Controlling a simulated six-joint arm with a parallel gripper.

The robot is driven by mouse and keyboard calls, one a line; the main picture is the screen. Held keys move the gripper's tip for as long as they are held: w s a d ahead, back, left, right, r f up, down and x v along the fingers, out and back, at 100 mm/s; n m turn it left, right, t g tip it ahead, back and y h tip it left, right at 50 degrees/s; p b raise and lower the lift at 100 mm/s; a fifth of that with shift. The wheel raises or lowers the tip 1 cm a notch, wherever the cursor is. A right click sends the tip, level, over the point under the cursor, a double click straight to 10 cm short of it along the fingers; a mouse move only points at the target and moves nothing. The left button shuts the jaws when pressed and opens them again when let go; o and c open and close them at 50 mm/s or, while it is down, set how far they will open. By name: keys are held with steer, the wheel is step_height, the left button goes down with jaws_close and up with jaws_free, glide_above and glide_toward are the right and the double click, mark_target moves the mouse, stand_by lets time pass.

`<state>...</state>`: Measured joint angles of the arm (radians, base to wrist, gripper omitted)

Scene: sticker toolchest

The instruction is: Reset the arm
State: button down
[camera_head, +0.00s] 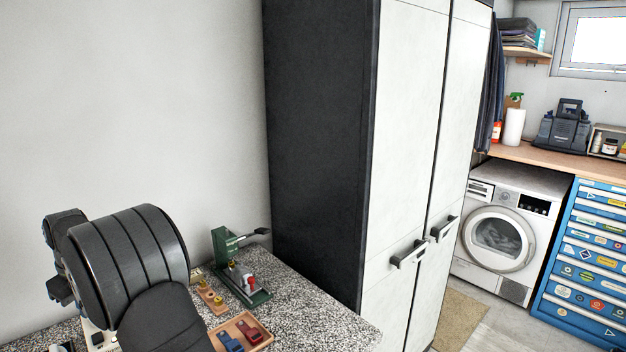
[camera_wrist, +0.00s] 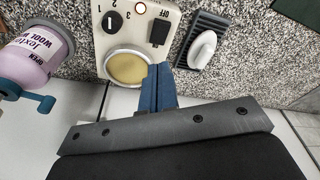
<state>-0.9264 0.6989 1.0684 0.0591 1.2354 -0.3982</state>
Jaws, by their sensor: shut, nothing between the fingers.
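My gripper (camera_wrist: 160,72) shows in the wrist view as two blue fingers pressed together, with nothing between them. Its tips overlap the lower right of a beige control box (camera_wrist: 122,35) with a dial, an OFF marking, a dark switch and a round yellowish pad (camera_wrist: 126,69). I cannot tell whether the tips touch the box. In the head view, my dark arm fills the lower left and the fingertips are hidden.
A green press (camera_head: 228,250) and a wooden tray (camera_head: 263,343) stand on the speckled counter (camera_head: 325,318). A tall cabinet (camera_head: 405,130) is right of it. A washing machine (camera_head: 498,243) and stickered blue toolchest (camera_head: 585,262) stand farther back. A lilac bottle (camera_wrist: 40,55) is near my gripper.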

step_height(320, 180, down, 6)
steer(key=shift+f, duration=0.1)
steer(key=shift+r, duration=0.2)
stand_by(0.3)
steer(key=shift+r, duration=3.9)
steer(key=shift+w+d+f+n+g+y, duration=0.15)
steer(key=shift+w+d+f+n, duration=0.15)
steer(key=shift+d+f+n, duration=0.25)
steer(key=shift+w+d+f+n+g+y, duration=0.2)
steer(key=shift+w+d+f+n, duration=0.15)
steer(key=shift+d+n, duration=0.25)
steer(key=shift+w+d+f+n+g+y, duration=0.15)
steer(key=shift+w+d+f+n, duration=0.1)
steer(key=shift+d+f+n, duration=0.35)
steer(key=shift+w+d+f+n+y, duration=0.2)
steer(key=shift+w+d+f+n, duration=0.1)
steer(key=shift+d+f+n, duration=0.3)
steer(key=shift+w+d+f+n+y, duration=0.25)
steer(key=shift+d+f+n, duration=0.15)
steer(key=shift+d, duration=0.25)
